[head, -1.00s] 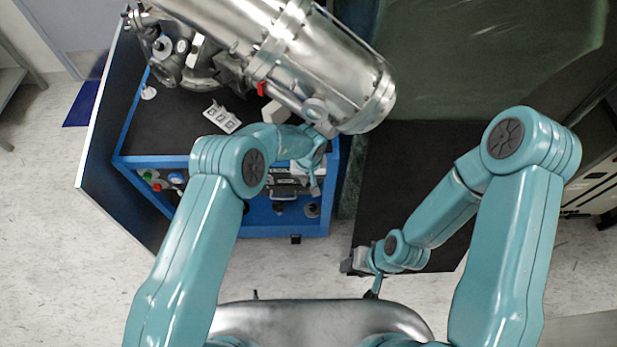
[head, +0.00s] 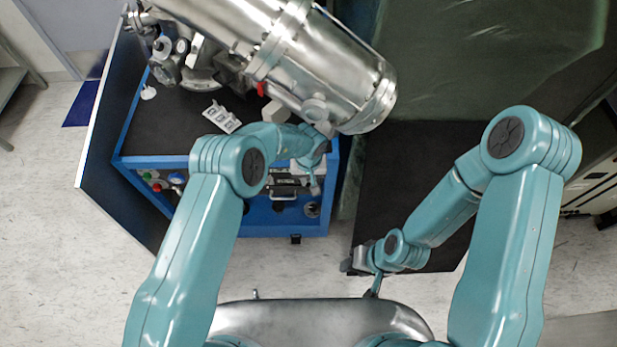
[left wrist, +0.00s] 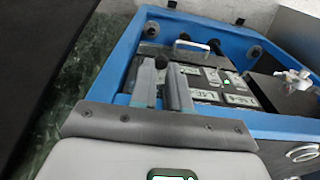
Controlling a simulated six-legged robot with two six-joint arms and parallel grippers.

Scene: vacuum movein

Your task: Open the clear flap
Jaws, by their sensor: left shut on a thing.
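My left gripper (head: 316,184) reaches down at the front of the blue-framed cart, below the steel cylinder. In the left wrist view its two fingers (left wrist: 160,80) are close together over the labelled panel (left wrist: 215,88) inside the blue frame. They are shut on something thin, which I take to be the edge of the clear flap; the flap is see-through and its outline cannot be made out. A dark knob shows just beyond the fingertips. My right gripper (head: 358,262) hangs low by the dark table's front edge; its jaw opening is too small to tell.
The large steel cylinder (head: 325,65) overhangs the blue cart (head: 185,160) close to my left wrist. A pale handle (left wrist: 192,45) stands behind the fingers. A black tabletop (head: 410,180) lies to the right. The floor in front of the cart is clear.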

